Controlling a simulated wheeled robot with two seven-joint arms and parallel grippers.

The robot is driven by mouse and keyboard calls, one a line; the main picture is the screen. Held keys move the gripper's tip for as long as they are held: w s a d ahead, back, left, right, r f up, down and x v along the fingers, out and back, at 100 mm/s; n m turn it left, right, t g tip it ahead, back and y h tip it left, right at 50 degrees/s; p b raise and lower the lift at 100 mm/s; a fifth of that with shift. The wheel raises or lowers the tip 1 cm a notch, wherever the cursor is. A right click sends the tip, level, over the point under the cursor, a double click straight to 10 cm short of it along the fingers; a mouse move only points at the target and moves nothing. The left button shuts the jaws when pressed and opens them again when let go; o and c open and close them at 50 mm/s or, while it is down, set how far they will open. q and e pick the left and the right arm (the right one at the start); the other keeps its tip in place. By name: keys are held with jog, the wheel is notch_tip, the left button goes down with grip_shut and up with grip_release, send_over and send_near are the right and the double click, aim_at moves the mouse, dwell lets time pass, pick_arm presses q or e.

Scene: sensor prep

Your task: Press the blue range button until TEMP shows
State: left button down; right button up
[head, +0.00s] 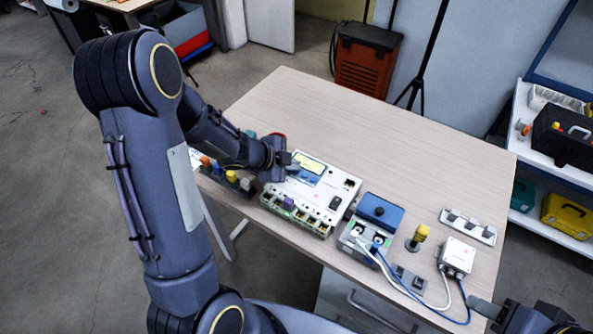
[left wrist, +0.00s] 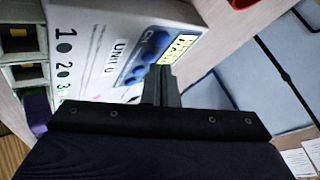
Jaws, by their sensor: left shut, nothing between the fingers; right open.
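A white control unit (head: 318,202) lies on the table with a yellow-green display (head: 309,163) and a blue keypad beside it. In the left wrist view the display (left wrist: 178,52) is partly hidden and I cannot read its text. The blue buttons (left wrist: 133,72) show just left of my fingers; I cannot tell which is the range button. My left gripper (head: 290,170) is shut and empty, its tips (left wrist: 160,70) over or at the keypad edge; contact cannot be told. My right gripper (head: 484,308) is at the table's near right corner, open and away from the unit.
A blue-topped box (head: 378,211) with cables running to a white junction box (head: 457,256) stands right of the unit. A yellow-topped knob (head: 420,233) and a grey rack (head: 468,226) are nearby. Coloured items (head: 232,176) stand left. The table's far part (head: 370,125) is clear.

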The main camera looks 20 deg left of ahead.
aim_at(293, 173)
pick_arm(q)
jog(key=shift+f, duration=0.35)
dwell(0.6)
dwell(0.3)
jog(key=shift+r+p, duration=0.65)
jog(key=shift+r, duration=0.15)
notch_tip(293, 173, up, 5)
jog(key=p, duration=0.5)
dwell(0.6)
